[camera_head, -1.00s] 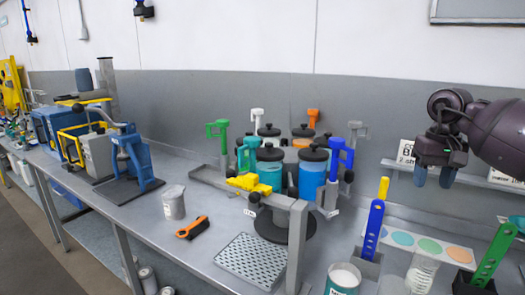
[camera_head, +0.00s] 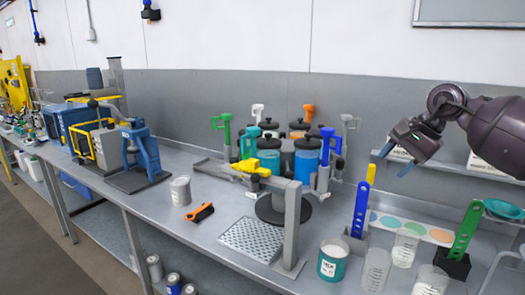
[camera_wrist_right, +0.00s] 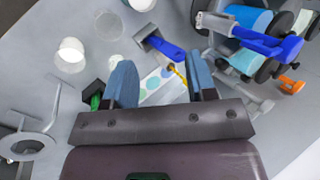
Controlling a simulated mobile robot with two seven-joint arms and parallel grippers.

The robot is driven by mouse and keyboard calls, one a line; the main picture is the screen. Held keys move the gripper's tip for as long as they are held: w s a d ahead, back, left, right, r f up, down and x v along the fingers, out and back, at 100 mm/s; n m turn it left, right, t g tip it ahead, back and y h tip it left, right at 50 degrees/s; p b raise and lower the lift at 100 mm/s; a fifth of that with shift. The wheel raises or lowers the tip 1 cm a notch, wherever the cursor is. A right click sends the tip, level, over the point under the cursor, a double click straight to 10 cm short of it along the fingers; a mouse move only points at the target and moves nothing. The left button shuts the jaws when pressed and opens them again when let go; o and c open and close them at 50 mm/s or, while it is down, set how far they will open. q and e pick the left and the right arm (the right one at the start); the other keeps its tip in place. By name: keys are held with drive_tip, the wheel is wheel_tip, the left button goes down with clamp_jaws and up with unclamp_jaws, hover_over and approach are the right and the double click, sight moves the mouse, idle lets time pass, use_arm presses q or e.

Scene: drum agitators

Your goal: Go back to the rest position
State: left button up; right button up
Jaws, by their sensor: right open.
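My right gripper (camera_head: 394,163) is in the air at the right of the head view, in front of the back wall and above the bench. Its two blue fingertips are apart with nothing between them. In the right wrist view the gripper (camera_wrist_right: 162,88) also shows its blue fingers spread and empty. It touches no object in either view. My left gripper is not in view.
Below it stand a blue stirring stick (camera_head: 360,210), a green one (camera_head: 466,231) and clear cups (camera_head: 404,248). A carousel of drums with coloured handles (camera_head: 268,155) is mid-bench. The air around the gripper looks free.

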drive_tip(key=a+r+m+t+y, duration=0.2)
drive_tip(key=a+m+t+y, duration=0.1)
drive_tip(key=a+m+y, duration=0.6)
drive_tip(key=a+r+m+t+y, duration=0.2)
drive_tip(key=a+m+y, duration=0.2)
drive_tip(key=a+m, duration=0.45)
drive_tip(key=s+d+f+n+t+h, duration=0.35)
drive_tip(key=f+n, duration=0.55)
drive_tip(key=n, duration=0.3)
drive_tip(key=s+d+f+n+t+h, duration=0.25)
drive_tip(key=f+n+h, duration=0.25)
drive_tip(key=f+n, duration=0.6)
drive_tip(key=s+d+f+n+t+h, duration=0.25)
drive_tip(key=d+f+n+h, duration=0.2)
drive_tip(key=f+n, duration=0.6)
drive_tip(key=s+d+f+m+g+h, duration=0.2)
drive_tip(key=s+f, duration=0.7)
drive_tip(key=s, duration=0.3)
drive_tip(key=s+d+f+m+g+h, duration=0.2)
drive_tip(key=s+f+m+g+h, duration=0.1)
drive_tip(key=s+f, duration=0.7)
drive_tip(key=s, duration=0.3)
drive_tip(key=shift+f+m, duration=0.2)
drive_tip(key=shift+m, duration=0.1)
